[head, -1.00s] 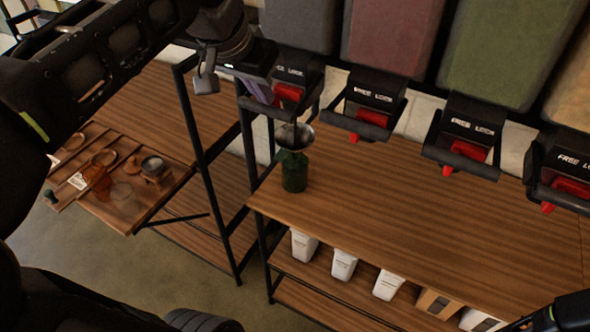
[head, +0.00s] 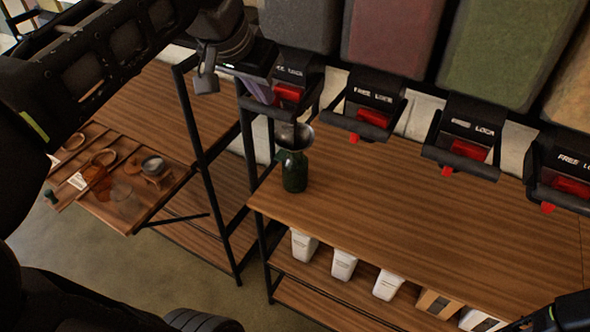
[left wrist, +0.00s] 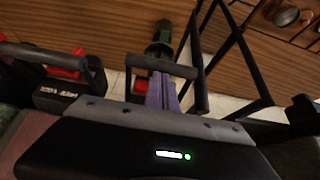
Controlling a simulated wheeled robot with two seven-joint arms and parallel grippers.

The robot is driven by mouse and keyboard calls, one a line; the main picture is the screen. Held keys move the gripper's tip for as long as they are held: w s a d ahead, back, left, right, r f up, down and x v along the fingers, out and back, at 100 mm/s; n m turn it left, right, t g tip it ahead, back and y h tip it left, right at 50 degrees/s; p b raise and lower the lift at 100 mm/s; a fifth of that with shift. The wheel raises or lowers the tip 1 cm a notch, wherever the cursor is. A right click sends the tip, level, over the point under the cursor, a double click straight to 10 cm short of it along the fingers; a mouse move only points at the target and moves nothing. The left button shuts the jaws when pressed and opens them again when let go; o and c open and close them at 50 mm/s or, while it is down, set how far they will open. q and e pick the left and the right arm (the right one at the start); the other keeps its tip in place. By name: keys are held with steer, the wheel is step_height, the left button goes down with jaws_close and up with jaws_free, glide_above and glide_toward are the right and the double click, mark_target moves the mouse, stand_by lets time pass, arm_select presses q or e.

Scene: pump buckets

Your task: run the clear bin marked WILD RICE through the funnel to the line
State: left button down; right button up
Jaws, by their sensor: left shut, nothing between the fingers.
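A row of bulk bins hangs at the top of the head view. The leftmost is dark grey (head: 298,22); no WILD RICE mark is readable on it. Below it is its black dispenser (head: 298,82) with a red part. A green glass jar (head: 294,174) stands upright on the wooden counter under this dispenser, a metal funnel (head: 296,134) at its mouth. My left gripper (head: 260,92), with purple fingers, is shut and empty at this dispenser's handle; its fingers (left wrist: 163,92) overlap the handle bar in the left wrist view. A line on the jar is not discernible.
More dispensers, such as the one under the maroon bin (head: 365,100), line the counter (head: 430,215). White containers (head: 343,265) stand on the shelf below. A wooden tray (head: 120,215) with small items is at left. Part of my right arm shows bottom right.

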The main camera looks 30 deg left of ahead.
arm_select(q)
step_height(320, 180, up, 5)
steer(key=p, duration=0.3)
steer(key=shift+p, duration=0.35)
step_height(320, 180, up, 5)
steer(key=p, duration=0.3)
stand_by(0.4)
